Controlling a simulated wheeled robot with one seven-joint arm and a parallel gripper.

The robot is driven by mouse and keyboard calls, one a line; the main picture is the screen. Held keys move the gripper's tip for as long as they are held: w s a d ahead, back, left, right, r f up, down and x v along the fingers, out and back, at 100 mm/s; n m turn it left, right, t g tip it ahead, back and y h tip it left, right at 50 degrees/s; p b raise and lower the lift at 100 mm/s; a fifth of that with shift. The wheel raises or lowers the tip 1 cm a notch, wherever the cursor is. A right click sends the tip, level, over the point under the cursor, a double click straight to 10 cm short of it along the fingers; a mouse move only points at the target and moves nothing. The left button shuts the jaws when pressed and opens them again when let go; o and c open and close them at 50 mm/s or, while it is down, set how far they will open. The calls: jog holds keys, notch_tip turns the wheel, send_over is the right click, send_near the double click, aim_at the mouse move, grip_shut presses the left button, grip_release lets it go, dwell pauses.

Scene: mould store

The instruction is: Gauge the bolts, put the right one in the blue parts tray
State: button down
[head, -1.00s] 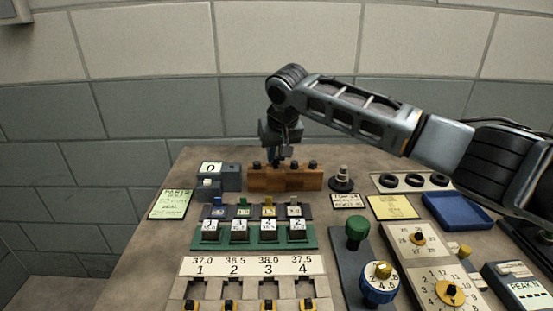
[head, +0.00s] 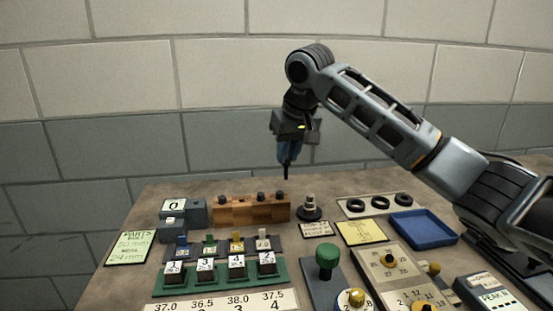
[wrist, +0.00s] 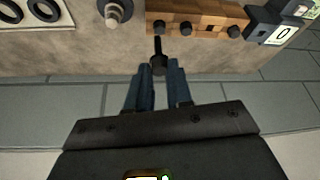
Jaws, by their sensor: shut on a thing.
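My gripper (head: 287,160) is raised above the back edge of the bench, behind the wooden rack (head: 235,212). It is shut on a dark bolt (head: 286,172). In the wrist view the bolt (wrist: 158,64) has its head between the blue fingertips and its shank pointing away from the gripper. In the head view the shank points down, clear of the rack. Dark-headed bolts (head: 257,197) stand in the rack. A grey gauge block (head: 196,212) with a display reading 0 stands left of the rack. The blue parts tray (head: 423,243) lies at the right and looks empty.
A stepped cone post (head: 310,208) stands right of the rack, beside a plate with black rings (head: 380,204). A green card (head: 129,248) with partly legible millimetre figures lies at left. Numbered blocks, knobs and dial panels (head: 391,262) crowd the front. A wall rises behind.

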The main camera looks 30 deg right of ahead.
aim_at(289, 159)
jog(key=shift+d+r+p, duration=0.1)
jog(key=shift+r+p, duration=3.25)
jog(key=shift+r, duration=0.45)
jog(key=shift+d+f, duration=0.1)
jog(key=shift+f, duration=0.05)
